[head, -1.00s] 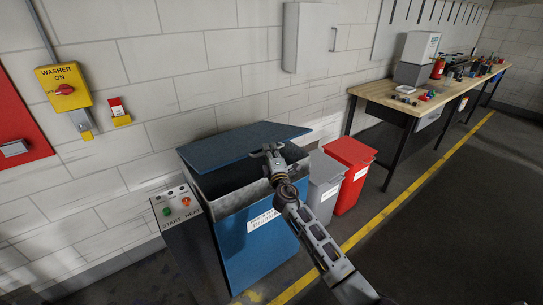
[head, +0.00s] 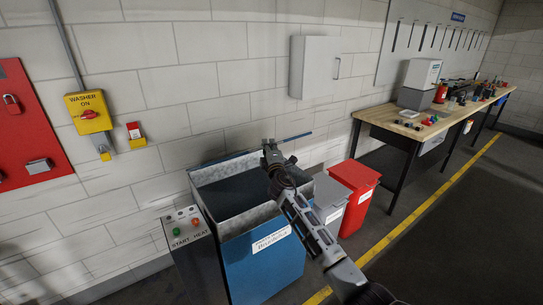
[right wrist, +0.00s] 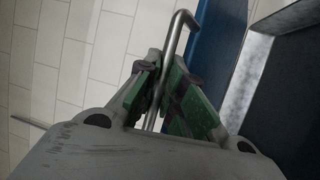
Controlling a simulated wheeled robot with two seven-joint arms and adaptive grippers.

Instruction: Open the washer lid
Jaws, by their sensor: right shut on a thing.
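The blue washer (head: 262,262) stands against the wall with its open top showing a grey rim and dark inside. Its blue lid (head: 297,136) is raised and shows almost edge-on as a thin strip behind the opening. In the right wrist view the lid (right wrist: 215,60) is a blue panel beside a bent metal handle (right wrist: 176,40). My right gripper (head: 271,151) is above the washer's right side. In the right wrist view its green-padded fingers (right wrist: 158,95) are shut on the handle. My left gripper is out of view.
A START/HEAT button box (head: 187,230) stands left of the washer. A grey bin (head: 330,200) and a red bin (head: 354,190) stand to its right, then a workbench (head: 385,118). A yellow WASHER ON switch (head: 88,112) is on the wall. The floor at right is clear.

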